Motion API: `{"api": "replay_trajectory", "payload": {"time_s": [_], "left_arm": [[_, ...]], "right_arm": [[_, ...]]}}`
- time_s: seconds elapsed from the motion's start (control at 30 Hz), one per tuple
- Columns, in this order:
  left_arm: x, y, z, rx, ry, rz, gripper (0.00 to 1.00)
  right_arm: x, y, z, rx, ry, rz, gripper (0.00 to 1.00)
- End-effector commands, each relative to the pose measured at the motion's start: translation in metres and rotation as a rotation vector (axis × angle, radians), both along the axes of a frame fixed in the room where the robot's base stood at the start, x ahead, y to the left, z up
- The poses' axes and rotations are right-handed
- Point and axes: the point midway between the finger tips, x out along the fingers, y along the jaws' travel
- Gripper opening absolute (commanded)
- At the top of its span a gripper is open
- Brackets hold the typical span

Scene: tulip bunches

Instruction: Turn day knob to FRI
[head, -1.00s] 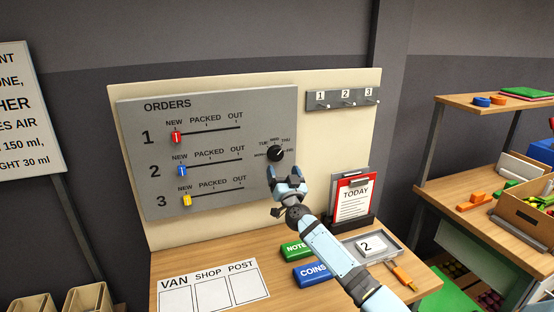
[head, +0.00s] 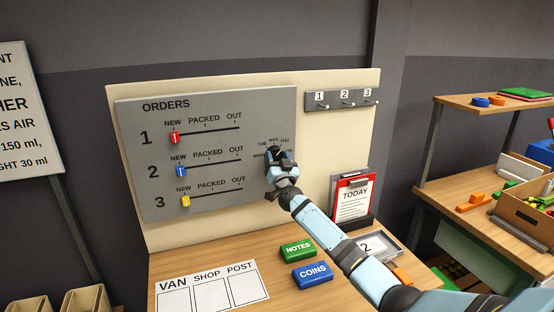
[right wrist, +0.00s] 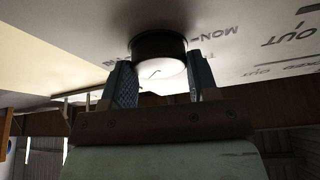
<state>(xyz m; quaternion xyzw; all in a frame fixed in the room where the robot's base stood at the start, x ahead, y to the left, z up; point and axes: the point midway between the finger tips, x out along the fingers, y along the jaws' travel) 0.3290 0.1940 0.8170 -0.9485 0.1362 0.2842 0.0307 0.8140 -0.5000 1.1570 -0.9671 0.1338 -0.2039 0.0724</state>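The day knob (right wrist: 158,55) is a round black dial on the grey orders panel (head: 250,105). In the head view my right gripper (head: 281,155) is in front of it and hides most of it. TUE, WED and THU show above the gripper; the other day marks are covered or too small to read. In the right wrist view the two fingers of my right gripper stand apart, one on each side of the knob. I cannot tell whether they touch it. The knob's setting cannot be read. My left gripper is not in view.
Red (head: 174,138), blue (head: 180,171) and yellow (head: 185,201) sliders sit at NEW, left of the knob. Number hooks (head: 343,100) are at upper right.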

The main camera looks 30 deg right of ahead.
Motion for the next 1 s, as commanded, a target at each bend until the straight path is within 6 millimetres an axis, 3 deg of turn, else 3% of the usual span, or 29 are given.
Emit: {"api": "replay_trajectory", "payload": {"time_s": [0.43,1.0], "left_arm": [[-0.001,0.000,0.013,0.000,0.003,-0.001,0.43],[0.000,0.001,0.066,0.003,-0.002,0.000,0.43]], "right_arm": [[0.000,0.001,0.002,0.094,-0.020,-0.001,0.31],[0.000,0.003,0.004,0.541,-0.127,-0.001,0.31]]}}
